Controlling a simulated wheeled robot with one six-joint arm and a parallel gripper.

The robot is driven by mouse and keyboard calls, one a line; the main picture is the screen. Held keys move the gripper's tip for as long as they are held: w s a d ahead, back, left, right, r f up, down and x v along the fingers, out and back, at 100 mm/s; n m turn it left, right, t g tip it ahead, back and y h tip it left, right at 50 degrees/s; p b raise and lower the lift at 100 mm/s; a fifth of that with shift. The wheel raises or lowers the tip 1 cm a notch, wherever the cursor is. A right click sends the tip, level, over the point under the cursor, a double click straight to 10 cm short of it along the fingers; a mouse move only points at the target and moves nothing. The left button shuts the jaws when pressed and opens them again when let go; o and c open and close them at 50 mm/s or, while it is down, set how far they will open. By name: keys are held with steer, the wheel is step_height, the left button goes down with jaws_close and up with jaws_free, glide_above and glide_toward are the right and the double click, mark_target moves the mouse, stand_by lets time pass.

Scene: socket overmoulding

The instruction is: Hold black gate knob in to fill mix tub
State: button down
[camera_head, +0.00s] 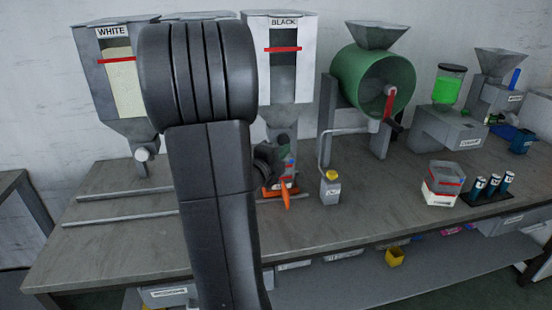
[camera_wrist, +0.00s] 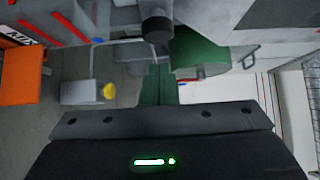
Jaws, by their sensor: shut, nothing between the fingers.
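The black hopper, labelled BLACK (camera_head: 291,85), stands behind my arm in the head view, with dark material behind its window. A black round knob (camera_wrist: 157,24) shows at the top of the wrist view. My gripper (camera_wrist: 160,68) has its green fingers together and empty, pointing toward the knob; a small gap shows between them in this picture, but I cannot tell contact in depth. In the head view my dark gripper (camera_head: 268,164) is by the hopper's outlet. The orange mix tub (camera_head: 273,191), partly hidden, sits below it; its MIX label shows in the wrist view (camera_wrist: 18,72).
The white hopper (camera_head: 118,80) is at left, partly behind my arm. A grey box with a yellow cap (camera_head: 330,189) stands right of the tub. A green drum (camera_head: 368,84) with a red handle is farther right. Two rails cross the bench at left.

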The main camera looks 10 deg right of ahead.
mark_target(281, 140)
steer(key=shift+w+a, duration=0.15)
steer(key=shift+w, duration=1.15)
steer(key=shift+w+f+b, duration=0.15)
steer(key=shift+w+b, duration=0.2)
steer(key=shift+w, duration=0.6)
steer(key=shift+r, duration=0.25)
steer(key=shift+w+a+r, duration=0.1)
steer(key=shift+r, duration=0.05)
stand_by(1.3)
